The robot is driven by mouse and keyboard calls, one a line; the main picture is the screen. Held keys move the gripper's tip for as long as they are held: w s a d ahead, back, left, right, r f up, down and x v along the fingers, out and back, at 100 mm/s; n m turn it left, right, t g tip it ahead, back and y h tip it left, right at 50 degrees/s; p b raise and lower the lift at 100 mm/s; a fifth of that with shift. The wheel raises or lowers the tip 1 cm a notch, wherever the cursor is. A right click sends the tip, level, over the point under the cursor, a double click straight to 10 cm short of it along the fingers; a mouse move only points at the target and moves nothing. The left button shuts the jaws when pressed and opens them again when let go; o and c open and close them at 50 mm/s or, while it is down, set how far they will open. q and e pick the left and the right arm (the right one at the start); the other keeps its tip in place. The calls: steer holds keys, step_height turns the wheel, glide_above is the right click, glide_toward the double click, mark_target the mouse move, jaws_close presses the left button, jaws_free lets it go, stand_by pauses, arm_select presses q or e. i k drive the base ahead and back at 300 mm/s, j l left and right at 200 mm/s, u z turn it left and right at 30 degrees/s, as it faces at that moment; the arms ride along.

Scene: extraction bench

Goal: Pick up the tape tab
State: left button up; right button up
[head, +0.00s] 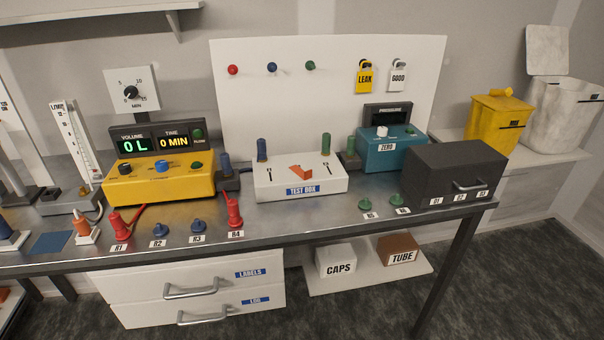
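I cannot pick out a thing that is plainly the tape tab. A small orange piece (300,172) lies on top of the white test box (265,188), between two dark slots; I cannot tell whether it is the tab. A flat blue square (50,243) lies on the bench at the left. Neither of my grippers is in view.
A metal bench (330,212) carries a yellow pump unit (155,188), a teal pressure unit (390,152) and a dark drawer box (455,170). Red, blue and green fittings stand along its front. White drawers (200,285) and a low shelf (372,275) are below.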

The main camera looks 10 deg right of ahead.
mark_target(307, 175)
steer(key=i+j, duration=0.15)
steer(key=i, duration=0.5)
steer(key=z, duration=1.3)
